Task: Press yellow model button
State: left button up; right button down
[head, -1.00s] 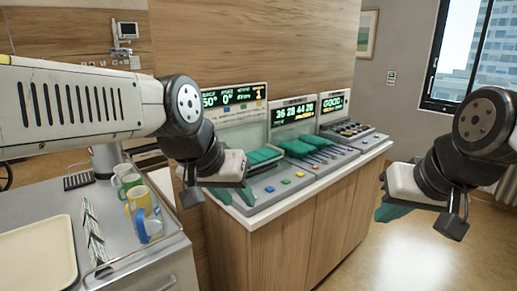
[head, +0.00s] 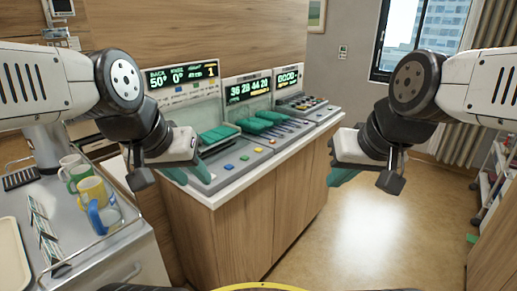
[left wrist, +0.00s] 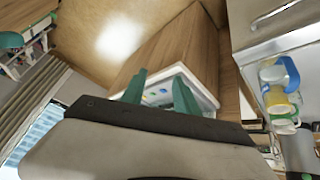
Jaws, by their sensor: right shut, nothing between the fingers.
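The yellow button (head: 258,150) is one of a short row of coloured buttons on the sloped front of the nearest grey console (head: 215,182), below its lit screen. My left gripper (head: 197,172) is at the console's left front corner, left of the button row and apart from the yellow button. In the left wrist view its two green fingers (left wrist: 160,78) stand apart, with the console top and small coloured buttons seen between them. My right gripper (head: 345,177) is shut and empty, over open floor to the right of the cabinet.
The consoles stand on a wooden cabinet (head: 240,235) with a white top. Two more consoles with lit screens (head: 247,90) are further back. A metal cart (head: 120,250) at left holds mugs (head: 92,190) and a tray (head: 12,260).

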pick_arm(q)
grip_shut()
dwell(1.7)
